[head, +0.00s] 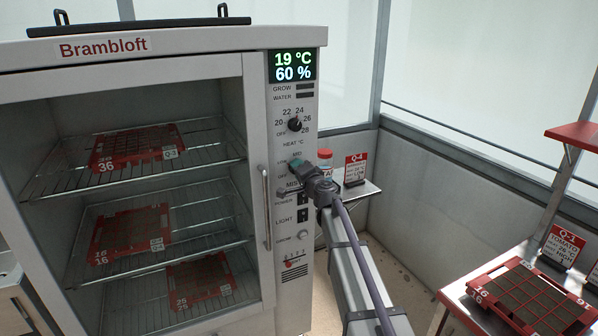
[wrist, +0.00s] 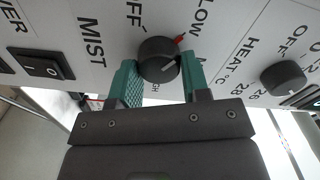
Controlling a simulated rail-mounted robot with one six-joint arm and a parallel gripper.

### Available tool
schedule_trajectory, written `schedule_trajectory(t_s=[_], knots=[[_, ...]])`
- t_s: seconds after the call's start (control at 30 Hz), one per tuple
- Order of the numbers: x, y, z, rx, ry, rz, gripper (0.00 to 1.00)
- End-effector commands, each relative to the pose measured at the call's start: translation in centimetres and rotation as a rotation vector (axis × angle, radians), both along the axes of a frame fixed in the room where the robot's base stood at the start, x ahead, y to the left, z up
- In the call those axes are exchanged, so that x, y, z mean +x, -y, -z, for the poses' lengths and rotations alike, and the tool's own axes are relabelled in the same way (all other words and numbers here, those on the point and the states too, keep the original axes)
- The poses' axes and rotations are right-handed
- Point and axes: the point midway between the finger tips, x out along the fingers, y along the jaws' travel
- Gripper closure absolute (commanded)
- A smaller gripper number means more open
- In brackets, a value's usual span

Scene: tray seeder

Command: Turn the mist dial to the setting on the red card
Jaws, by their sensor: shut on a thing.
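The mist dial (wrist: 158,58) is a dark round knob with a pale pointer line, on the white control panel (head: 309,215) of the cabinet. In the wrist view my gripper (wrist: 162,80) has its green fingers on both sides of the knob, shut on it. OFF and LOW are printed above it, and a red mark sits at its upper right edge. The pointer line slants to the right; its exact setting is hard to tell. In the head view my gripper (head: 296,165) covers the dial. A red-topped card, Q-1 (head: 563,245), seems to read TOMATO, 26 °C and HIGH.
The heat dial (head: 294,125) is just above; it also shows in the wrist view (wrist: 283,78). A rocker switch (wrist: 40,65) is on the other side. The cabinet handle (head: 266,207) is left of my gripper. Another red card, Q-4 (head: 356,168), stands behind, by a red-lidded jar (head: 325,155).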

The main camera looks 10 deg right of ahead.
Motion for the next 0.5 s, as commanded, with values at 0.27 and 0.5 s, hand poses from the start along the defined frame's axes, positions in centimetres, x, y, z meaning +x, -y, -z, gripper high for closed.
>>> schedule_trajectory(t_s=[0.27, 0.5], knots=[[-0.03, -0.01, 0.02, 0.003, -0.001, 0.000, 0.81], [-0.03, 0.00, 0.01, 0.003, -0.001, 0.000, 0.44]])
